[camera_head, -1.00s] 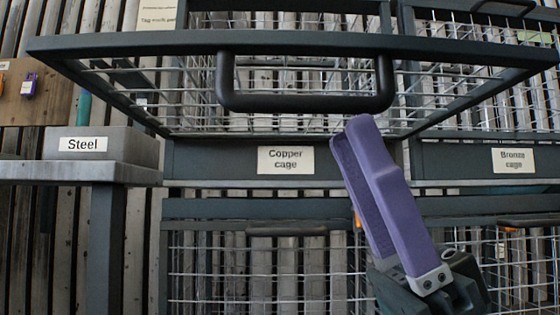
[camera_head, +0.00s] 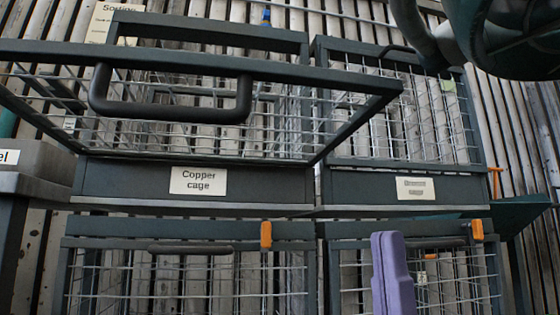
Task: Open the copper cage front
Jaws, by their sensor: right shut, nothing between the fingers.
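The copper cage, labelled "Copper cage" (camera_head: 198,181), is at the upper left of the picture. Its wire-mesh front (camera_head: 345,128) stands out from the cage toward me, with its dark top bar and black handle (camera_head: 170,112) nearest me. The inside of the cage shows behind and through the mesh. My right gripper (camera_head: 390,255), with purple fingers, is at the bottom, right of centre, in front of the lower right cage. It is shut and empty, apart from the handle. My left gripper is not in view.
The bronze cage (camera_head: 400,180) beside it on the right has its mesh front upright. Two lower cages have orange latches (camera_head: 266,235) at their tops. A grey Steel stand (camera_head: 40,160) is at the left edge. A dark arm link of mine crosses the upper right corner.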

